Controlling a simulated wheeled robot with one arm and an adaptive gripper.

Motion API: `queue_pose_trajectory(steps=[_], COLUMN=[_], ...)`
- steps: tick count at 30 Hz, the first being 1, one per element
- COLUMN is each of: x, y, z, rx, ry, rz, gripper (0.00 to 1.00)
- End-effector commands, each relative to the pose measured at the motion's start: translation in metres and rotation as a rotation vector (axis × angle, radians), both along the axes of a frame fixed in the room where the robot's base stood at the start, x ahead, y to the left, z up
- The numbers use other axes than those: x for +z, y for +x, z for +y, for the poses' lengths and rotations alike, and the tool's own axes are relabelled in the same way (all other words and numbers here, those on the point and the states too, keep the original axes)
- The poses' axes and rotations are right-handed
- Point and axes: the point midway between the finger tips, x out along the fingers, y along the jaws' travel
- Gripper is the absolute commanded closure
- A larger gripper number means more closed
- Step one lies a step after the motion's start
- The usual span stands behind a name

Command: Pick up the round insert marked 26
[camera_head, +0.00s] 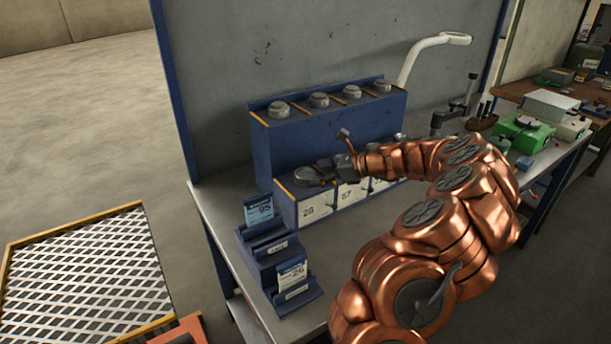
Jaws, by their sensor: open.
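A blue two-step rack (262,150) stands on the metal bench. Its lower front step carries white labels, and the leftmost label (316,209) reads 26. A round grey insert (308,174) sits on the step above that label. My gripper (335,168) is at the insert's right side, with its jaws open. The fingers overlap the insert's right part in this view, and I cannot tell whether they touch it. My copper arm reaches in from the right and hides the right end of the lower step.
Several round inserts (320,99) sit on the rack's upper step. A blue card holder (270,262) with cards stands at the bench's front left. A grey panel (300,50) rises behind the rack. A white lamp arm (425,52) and a green device (524,134) are to the right.

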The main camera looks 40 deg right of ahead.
Motion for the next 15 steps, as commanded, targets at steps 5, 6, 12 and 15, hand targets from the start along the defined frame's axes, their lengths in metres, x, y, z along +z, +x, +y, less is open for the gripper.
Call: queue_pose_trajectory(steps=[5, 6, 12, 15], x=[-0.006, -0.008, -0.011, -0.012], y=[0.019, 0.023, 0.027, 0.027], z=[0.016, 0.019, 0.021, 0.021], rx=[0.005, 0.005, 0.0, 0.001], ry=[0.001, 0.002, 0.0, 0.0], rz=[0.002, 0.001, -0.001, -0.001], gripper=[0.07, 0.07, 0.07, 0.08])
